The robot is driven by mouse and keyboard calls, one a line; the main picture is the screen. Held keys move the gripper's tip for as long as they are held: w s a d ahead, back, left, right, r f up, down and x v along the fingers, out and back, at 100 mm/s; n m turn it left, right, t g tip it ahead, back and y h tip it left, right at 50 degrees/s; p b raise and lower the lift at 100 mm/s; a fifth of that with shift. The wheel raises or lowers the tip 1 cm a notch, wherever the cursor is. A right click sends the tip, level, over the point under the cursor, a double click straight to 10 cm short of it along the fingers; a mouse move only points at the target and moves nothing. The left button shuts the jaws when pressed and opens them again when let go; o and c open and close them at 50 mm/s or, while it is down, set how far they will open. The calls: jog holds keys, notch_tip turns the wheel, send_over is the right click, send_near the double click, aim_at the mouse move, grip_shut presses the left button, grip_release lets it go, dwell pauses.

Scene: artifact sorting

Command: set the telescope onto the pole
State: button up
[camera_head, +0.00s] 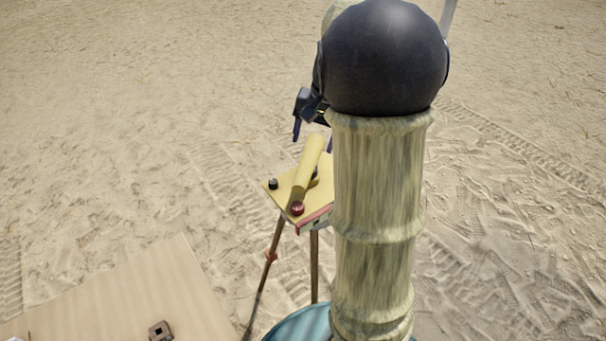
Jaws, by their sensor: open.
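A yellow tube (308,163), which looks like the telescope, lies slantwise over the yellow top (284,191) of a tripod stand. Its lower end shows a dark red round face near the top's front edge. My gripper (313,139) is open at the tube's upper end, with one dark finger to its left and a bit of the other to its right. I cannot tell whether the fingers touch the tube. My arm hides the right part of the stand and much of the gripper. I cannot make out a separate pole.
A small black knob (273,184) is on the left corner of the stand's top. A wooden board or tabletop (120,290) fills the lower left, with a small brown square piece (160,331) on it. Open sand surrounds the stand.

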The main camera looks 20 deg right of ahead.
aim_at(304, 174)
jog(key=f, duration=0.4)
jog(key=w+a+f+p, duration=0.1)
jog(key=f, duration=0.4)
jog(key=a+f+p, duration=0.1)
jog(key=f, duration=0.3)
jog(key=shift+w+f, duration=0.15)
jog(key=shift+w, duration=0.15)
jog(key=c, duration=1.4)
jog(key=shift+o, duration=0.2)
jog(key=shift+d, duration=0.1)
